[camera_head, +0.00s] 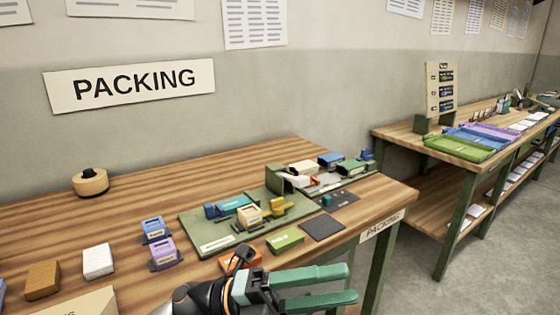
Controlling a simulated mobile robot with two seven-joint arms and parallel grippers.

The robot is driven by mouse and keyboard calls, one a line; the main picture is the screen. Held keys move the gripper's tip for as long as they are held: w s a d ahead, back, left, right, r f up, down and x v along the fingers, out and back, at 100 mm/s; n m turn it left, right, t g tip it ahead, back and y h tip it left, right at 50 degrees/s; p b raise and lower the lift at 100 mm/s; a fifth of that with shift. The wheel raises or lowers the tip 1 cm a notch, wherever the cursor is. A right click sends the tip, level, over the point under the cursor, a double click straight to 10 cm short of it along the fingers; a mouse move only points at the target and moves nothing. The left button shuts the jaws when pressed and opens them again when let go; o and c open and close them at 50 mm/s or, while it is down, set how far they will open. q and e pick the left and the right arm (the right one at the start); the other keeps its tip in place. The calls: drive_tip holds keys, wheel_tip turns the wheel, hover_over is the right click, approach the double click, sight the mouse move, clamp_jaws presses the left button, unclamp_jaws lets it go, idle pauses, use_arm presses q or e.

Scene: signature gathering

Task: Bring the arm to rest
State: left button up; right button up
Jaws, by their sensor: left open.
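My left gripper (352,286) is in the lower middle of the head view, in front of the packing table's near edge. Its two green fingers point right and are apart, with nothing between them. The wooden packing table (120,210) lies behind and to the left of it. My black and orange wrist (205,298) covers part of the table's front. An orange piece (240,259) shows just behind the wrist and is partly hidden. My right gripper is not in view.
A green board (215,243) with several small blocks lies on the table. A dark square pad (323,228) and a green block (285,240) are near the front edge. A second table (400,133) with coloured trays stands at right. Open floor (425,270) lies between.

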use_arm(q)
drive_tip(key=w+a+f+n+t+y, duration=0.4)
drive_tip(key=a+f+n+t+y, duration=0.2)
drive_tip(key=f+n+t, duration=0.6)
drive_tip(key=w+a+f+n+t+y, duration=0.4)
drive_tip(key=a+f+n+t+y, duration=0.3)
drive_tip(key=n, duration=1)
drive_tip(key=s+a+f+n+g+y, duration=0.35)
drive_tip(key=s+f, duration=0.35)
drive_tip(key=f, duration=0.3)
drive_tip(key=s+a+f+n+g+y, duration=0.2)
drive_tip(key=s+a+f+n+g, duration=0.15)
drive_tip(key=s+f, duration=0.6)
drive_tip(key=a+r+n+p, duration=0.1)
drive_tip(key=a+r+p, duration=0.2)
drive_tip(key=r+p, duration=0.4)
drive_tip(key=y+p, duration=0.1)
drive_tip(key=p, duration=0.4)
drive_tip(key=shift+s+a+r, duration=0.15)
drive_tip(key=shift+s, duration=0.25)
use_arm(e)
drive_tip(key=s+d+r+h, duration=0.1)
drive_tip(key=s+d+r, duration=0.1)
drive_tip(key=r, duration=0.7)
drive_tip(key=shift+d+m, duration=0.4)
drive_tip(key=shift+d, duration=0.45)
